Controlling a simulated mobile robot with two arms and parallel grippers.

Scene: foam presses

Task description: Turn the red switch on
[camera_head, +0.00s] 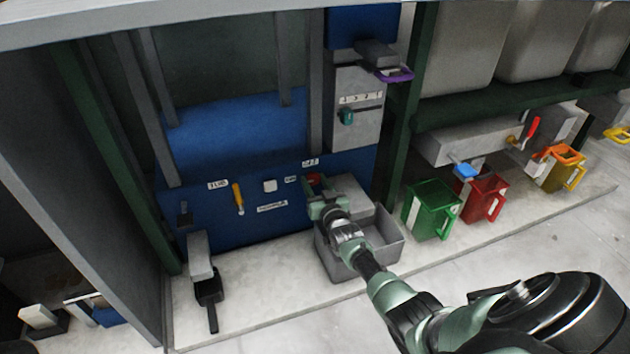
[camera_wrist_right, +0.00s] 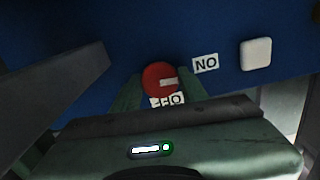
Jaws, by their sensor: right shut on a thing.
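The red switch (camera_head: 314,180) is a round knob on the blue panel (camera_head: 255,222). In the right wrist view the red switch (camera_wrist_right: 157,74) has a white mark pointing right, roughly to the side of the upside-down ON label (camera_wrist_right: 205,64). The OFF label (camera_wrist_right: 167,101) is partly hidden below it. My right gripper (camera_head: 316,194) reaches up to the panel. Its fingers (camera_wrist_right: 160,88) stand on both sides of the knob and are shut on it. My left gripper is not in view.
A white button (camera_head: 270,186) and a yellow lever (camera_head: 238,198) are left of the switch. A grey bin (camera_head: 388,242) stands under my right gripper. Green (camera_head: 430,210) and red (camera_head: 484,198) jugs stand to the right. A black scoop (camera_head: 209,293) is at the left.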

